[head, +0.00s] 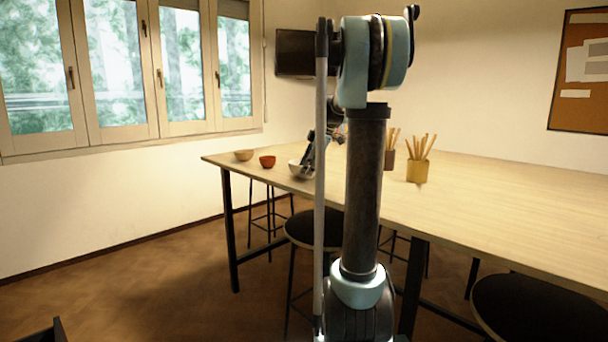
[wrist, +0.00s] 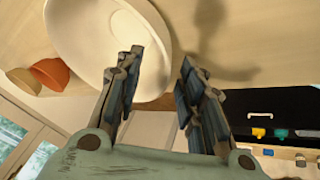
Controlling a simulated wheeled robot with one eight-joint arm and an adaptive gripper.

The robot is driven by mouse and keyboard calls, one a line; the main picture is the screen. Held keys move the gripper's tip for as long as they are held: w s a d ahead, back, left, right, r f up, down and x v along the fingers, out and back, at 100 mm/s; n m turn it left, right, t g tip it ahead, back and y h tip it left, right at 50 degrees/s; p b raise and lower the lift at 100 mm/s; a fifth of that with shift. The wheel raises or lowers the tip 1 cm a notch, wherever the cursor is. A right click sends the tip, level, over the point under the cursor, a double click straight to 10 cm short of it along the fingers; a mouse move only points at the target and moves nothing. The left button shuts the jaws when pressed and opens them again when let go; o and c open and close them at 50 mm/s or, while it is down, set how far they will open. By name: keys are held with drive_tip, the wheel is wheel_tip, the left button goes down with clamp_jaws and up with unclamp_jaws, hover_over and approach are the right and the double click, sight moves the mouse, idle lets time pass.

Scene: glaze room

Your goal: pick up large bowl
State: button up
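The large white bowl (head: 296,169) stands on the long wooden table, toward its left end, and is partly hidden behind my arm and gripper. It fills the upper left of the wrist view (wrist: 85,35). My gripper (wrist: 158,68) is open, with clear space between its fingers. In the wrist view the left finger overlaps the bowl's inside near the rim and the right finger is outside it, so the rim shows between them. I cannot tell whether either finger touches the bowl. In the head view my gripper (head: 309,152) is small and right at the bowl.
A red-orange bowl (head: 267,161) and a tan bowl (head: 244,155) stand on the table (head: 480,195) left of the white bowl. A yellow pot of sticks (head: 417,171) and a brown pot (head: 390,159) stand to the right. Dark stools (head: 535,305) are by the table.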

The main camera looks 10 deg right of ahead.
drive_tip(key=shift+x, duration=1.1)
clamp_jaws()
drive_tip(key=shift+r, duration=0.1)
